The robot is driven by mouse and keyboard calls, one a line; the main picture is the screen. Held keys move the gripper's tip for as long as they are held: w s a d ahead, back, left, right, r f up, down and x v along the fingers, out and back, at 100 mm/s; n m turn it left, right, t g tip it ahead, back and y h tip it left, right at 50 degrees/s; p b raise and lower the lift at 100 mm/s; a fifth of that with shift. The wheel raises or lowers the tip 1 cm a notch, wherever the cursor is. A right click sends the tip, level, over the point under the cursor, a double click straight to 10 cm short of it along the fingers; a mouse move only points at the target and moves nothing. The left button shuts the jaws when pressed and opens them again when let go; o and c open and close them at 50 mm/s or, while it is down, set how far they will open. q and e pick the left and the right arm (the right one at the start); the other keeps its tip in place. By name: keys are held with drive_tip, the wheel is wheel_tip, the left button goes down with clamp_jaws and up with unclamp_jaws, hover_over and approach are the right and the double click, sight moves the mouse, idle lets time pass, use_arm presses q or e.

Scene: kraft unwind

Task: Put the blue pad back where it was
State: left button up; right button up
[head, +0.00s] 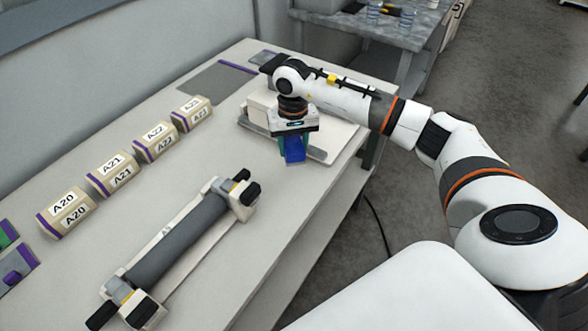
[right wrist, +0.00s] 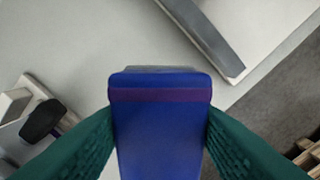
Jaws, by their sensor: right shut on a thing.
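The blue pad (head: 294,150) is held in my right gripper (head: 293,146), over the table near a pale machine. In the right wrist view the blue pad (right wrist: 161,125) fills the middle, with a purple band across it. The green fingers of my right gripper (right wrist: 160,142) press on its left and right sides. It looks held above the table top, but the exact gap cannot be told. My left gripper is not in view.
A grey roller on a cradle (head: 178,240) lies in the table's front middle. Several labelled blocks, such as A22 (head: 155,142), stand in a row at left. A pale flat-based machine (head: 338,140) sits beside my right gripper. A dark grey mat (head: 217,80) lies further back. Bare table (head: 235,155) lies between.

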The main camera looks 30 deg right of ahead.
hover_over(293, 174)
wheel_tip(293, 174, down, 4)
drive_tip(key=shift+f+p, duration=0.15)
drive_tip(key=shift+p, duration=0.2)
wheel_tip(293, 174, down, 4)
drive_tip(key=shift+r+p, duration=0.25)
drive_tip(key=shift+p, duration=0.1)
drive_tip(key=shift+f, duration=0.1)
drive_tip(key=o, duration=0.5)
drive_tip(key=shift+f, duration=0.1)
drive_tip(key=o, duration=0.5)
drive_tip(key=shift+c, duration=0.2)
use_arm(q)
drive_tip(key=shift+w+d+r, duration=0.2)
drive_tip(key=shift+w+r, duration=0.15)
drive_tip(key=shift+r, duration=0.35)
